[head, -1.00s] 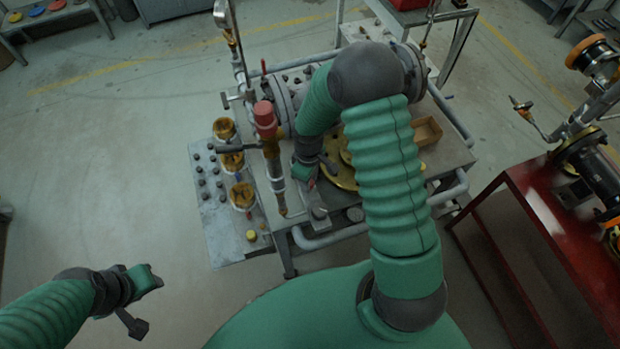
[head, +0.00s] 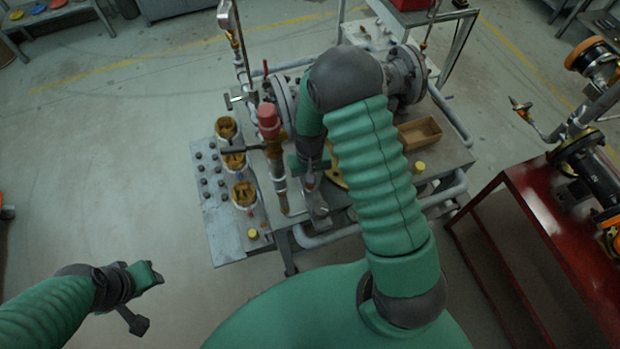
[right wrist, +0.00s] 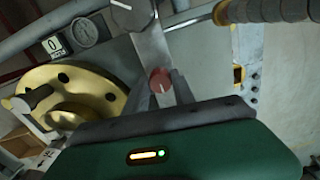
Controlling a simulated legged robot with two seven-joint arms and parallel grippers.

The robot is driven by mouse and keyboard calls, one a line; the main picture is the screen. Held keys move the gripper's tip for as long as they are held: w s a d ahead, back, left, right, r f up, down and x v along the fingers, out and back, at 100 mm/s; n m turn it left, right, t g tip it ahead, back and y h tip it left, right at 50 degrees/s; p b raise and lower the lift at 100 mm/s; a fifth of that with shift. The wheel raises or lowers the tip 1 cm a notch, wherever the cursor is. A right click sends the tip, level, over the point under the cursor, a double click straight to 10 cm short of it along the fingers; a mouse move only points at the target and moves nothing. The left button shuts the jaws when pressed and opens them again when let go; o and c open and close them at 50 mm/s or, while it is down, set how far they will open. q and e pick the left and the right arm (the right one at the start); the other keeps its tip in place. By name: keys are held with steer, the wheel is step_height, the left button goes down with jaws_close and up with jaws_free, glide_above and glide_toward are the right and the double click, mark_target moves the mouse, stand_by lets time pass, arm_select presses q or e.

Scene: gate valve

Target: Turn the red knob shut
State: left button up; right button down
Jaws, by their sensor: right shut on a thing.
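The small red knob (right wrist: 160,79) shows in the right wrist view, just beyond the green gripper body, with a grey finger beside it. In the head view it is a small red spot (head: 310,183) at the front of the grey bench. My right gripper (head: 312,188) is low over that front part and shut on the red knob; its fingertips are partly hidden. My left gripper (head: 151,276) hangs over bare floor at the lower left, away from the bench. Its jaw gap cannot be made out.
A larger red cap (head: 268,117) tops an upright pipe left of my right arm. A brass disc (right wrist: 93,85) is left of the knob in the wrist view. A wooden tray (head: 420,132) sits on the bench. A red stand (head: 560,225) is at right. The floor at left is clear.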

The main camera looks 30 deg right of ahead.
steer(key=shift+w+d+r+m, duration=0.1)
steer(key=shift+w+r+m, duration=0.05)
steer(key=shift+w+m, duration=0.25)
steer(key=c, duration=1.4)
jaws_free()
steer(key=o, duration=0.3)
steer(key=shift+s, duration=0.15)
steer(key=shift+o, duration=0.2)
step_height(320, 180, up, 16)
steer(key=shift+r, duration=0.2)
